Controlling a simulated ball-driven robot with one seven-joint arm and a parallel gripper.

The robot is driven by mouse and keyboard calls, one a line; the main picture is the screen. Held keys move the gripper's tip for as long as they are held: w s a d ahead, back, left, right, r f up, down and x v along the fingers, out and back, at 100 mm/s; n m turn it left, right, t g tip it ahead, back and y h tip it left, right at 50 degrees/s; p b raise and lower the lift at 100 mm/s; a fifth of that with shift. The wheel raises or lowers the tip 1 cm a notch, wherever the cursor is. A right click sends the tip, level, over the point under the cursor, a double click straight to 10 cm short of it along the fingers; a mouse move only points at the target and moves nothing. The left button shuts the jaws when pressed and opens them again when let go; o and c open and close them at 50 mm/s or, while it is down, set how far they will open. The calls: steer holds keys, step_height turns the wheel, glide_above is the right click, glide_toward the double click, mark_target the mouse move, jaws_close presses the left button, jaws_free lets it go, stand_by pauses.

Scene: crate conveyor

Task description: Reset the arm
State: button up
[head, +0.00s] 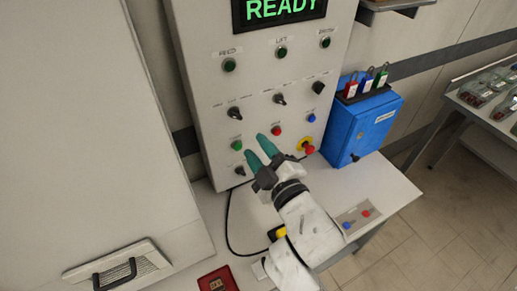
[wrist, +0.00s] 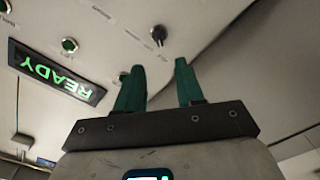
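My gripper (head: 257,148) is raised in front of the grey control panel (head: 205,65), close to its lower buttons in the head view. Its two green fingers stand apart with nothing between them. In the wrist view my gripper (wrist: 160,78) also shows open and empty, with the panel beyond its tips. The panel's display (head: 284,9) reads READY in green; it shows tilted at the left in the wrist view (wrist: 55,72). I cannot tell whether the fingertips touch the panel.
A blue box (head: 366,125) with several coloured padlocks on top stands right of the panel. A red emergency button (head: 308,149) is near my fingers. A small button plate (head: 358,219) lies on the bench (head: 395,190). A metal table (head: 475,120) with packed items is at the far right.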

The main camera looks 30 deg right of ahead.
stand_by(0.3)
steer(key=s+d+f+m+g+h, duration=0.1)
steer(key=s+d+f+m+g, duration=0.3)
steer(key=f, duration=0.3)
steer(key=s+d+f+m+g+h, duration=0.1)
steer(key=s+d+f+m+g, duration=0.25)
steer(key=s+f, duration=0.35)
steer(key=s+f+m+g+y, duration=0.1)
steer(key=s+f+g, duration=0.3)
steer(key=s, duration=0.4)
steer(key=s+f+m+g, duration=0.2)
steer(key=s+f+g, duration=0.2)
steer(key=s, duration=0.4)
steer(key=shift+s+d+f+g+y, duration=0.25)
steer(key=shift+d+f+g+y, duration=0.15)
steer(key=shift+g, duration=0.35)
